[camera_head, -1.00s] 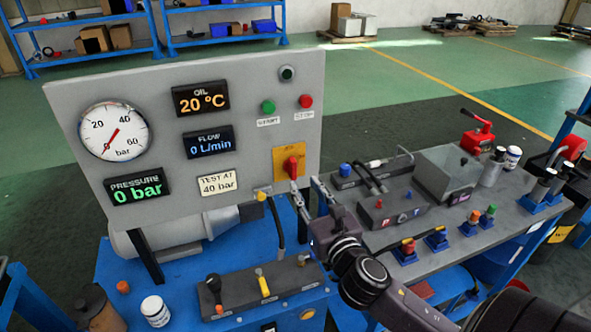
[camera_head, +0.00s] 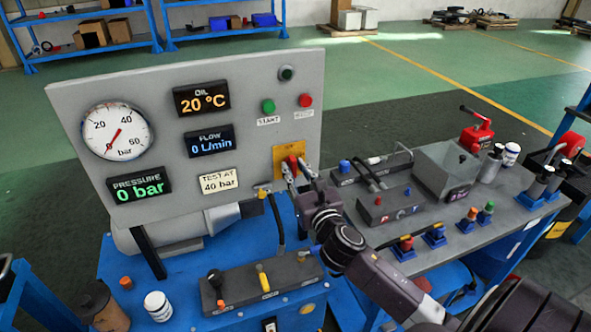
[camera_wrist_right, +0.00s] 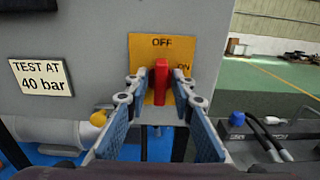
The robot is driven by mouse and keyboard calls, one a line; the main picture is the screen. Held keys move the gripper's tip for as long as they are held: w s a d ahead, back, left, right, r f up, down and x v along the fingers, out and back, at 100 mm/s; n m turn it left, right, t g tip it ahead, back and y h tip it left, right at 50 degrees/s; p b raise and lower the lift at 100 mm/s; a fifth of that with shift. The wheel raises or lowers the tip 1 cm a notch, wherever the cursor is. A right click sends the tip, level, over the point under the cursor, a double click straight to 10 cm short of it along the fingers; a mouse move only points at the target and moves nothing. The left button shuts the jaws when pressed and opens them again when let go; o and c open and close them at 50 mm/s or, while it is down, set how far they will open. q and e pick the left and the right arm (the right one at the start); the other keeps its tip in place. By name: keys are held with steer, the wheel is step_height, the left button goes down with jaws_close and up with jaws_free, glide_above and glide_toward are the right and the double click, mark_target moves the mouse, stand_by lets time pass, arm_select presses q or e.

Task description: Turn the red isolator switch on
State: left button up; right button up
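The red isolator switch (camera_wrist_right: 161,82) sits on a yellow plate (camera_wrist_right: 146,47) on the grey panel. In the right wrist view its handle is upright, in line with the OFF label; the ON label is to its right. My right gripper (camera_wrist_right: 159,97) is open, with one finger on each side of the red handle; I cannot tell whether either finger touches it. In the head view the right gripper (camera_head: 297,172) is at the yellow plate (camera_head: 290,150) and partly covers the switch (camera_head: 291,164). My left gripper is not in view.
The panel (camera_head: 240,110) also carries a pressure gauge (camera_head: 116,131), displays, a green START button (camera_head: 268,106) and a red button (camera_head: 305,100). Below it is a blue bench with a lever block (camera_head: 262,285). A grey table with fittings (camera_head: 455,225) stands to the right.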

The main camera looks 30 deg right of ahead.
jaws_close()
steer(key=shift+m, duration=0.5)
steer(key=m+p, duration=0.1)
steer(key=m, duration=0.2)
steer(key=shift+d, duration=0.15)
steer(key=m, duration=0.4)
steer(key=shift+d+f+p, duration=0.1)
steer(key=shift+p, duration=0.2)
steer(key=m, duration=0.6)
steer(key=m+p, duration=0.1)
steer(key=m, duration=0.2)
steer(key=shift+s+d+f+m, duration=0.1)
steer(key=shift+d+f+m, duration=0.05)
steer(key=shift+f+m, duration=0.2)
steer(key=shift+m, duration=0.35)
